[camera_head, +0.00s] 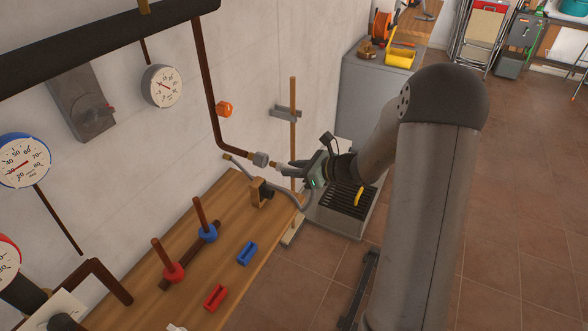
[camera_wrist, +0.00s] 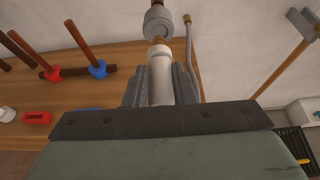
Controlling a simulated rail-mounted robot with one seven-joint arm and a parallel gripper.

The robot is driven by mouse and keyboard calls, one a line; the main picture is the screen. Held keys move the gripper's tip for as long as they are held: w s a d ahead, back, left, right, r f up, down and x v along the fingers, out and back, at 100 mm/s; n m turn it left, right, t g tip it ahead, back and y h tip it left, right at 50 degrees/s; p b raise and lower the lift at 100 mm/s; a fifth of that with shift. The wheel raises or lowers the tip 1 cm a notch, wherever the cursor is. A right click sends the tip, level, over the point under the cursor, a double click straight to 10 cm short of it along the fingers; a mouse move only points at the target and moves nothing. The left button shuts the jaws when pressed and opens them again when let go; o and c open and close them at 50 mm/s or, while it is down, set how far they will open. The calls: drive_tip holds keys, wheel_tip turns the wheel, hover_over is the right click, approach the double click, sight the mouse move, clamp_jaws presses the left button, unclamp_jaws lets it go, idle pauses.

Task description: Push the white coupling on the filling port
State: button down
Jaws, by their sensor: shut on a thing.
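The white coupling (camera_wrist: 160,78) is a pale cylinder gripped between my gripper's (camera_wrist: 160,85) two grey fingers in the wrist view. Its far end points at the filling port (camera_wrist: 158,22), a grey metal fitting with a brass tip, and is roughly in line with it. In the head view the port (camera_head: 260,159) ends the brown wall pipe, and the coupling (camera_head: 275,165) is just right of it, at my gripper (camera_head: 283,167). The coupling's end is at the brass tip; I cannot tell whether they touch or overlap.
A thin grey hose with a brass end (camera_wrist: 187,19) runs close beside the port. A wooden bench (camera_head: 170,240) below carries red and blue valves, a red block (camera_head: 215,297) and a blue block (camera_head: 247,253). A wooden handle (camera_head: 293,120) stands against the wall behind my gripper.

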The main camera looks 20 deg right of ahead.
sight(283, 164)
drive_tip(key=shift+w+a, duration=0.15)
drive_tip(key=shift+w+a+b, duration=0.45)
drive_tip(key=shift+w+a, duration=0.65)
drive_tip(key=shift+a, duration=0.1)
drive_tip(key=c, duration=1.1)
unclamp_jaws()
drive_tip(key=b+v, duration=0.2)
drive_tip(key=v, duration=1.5)
drive_tip(key=shift+s+d+b, duration=0.1)
drive_tip(key=shift+b, duration=0.2)
drive_tip(key=shift+r, duration=0.1)
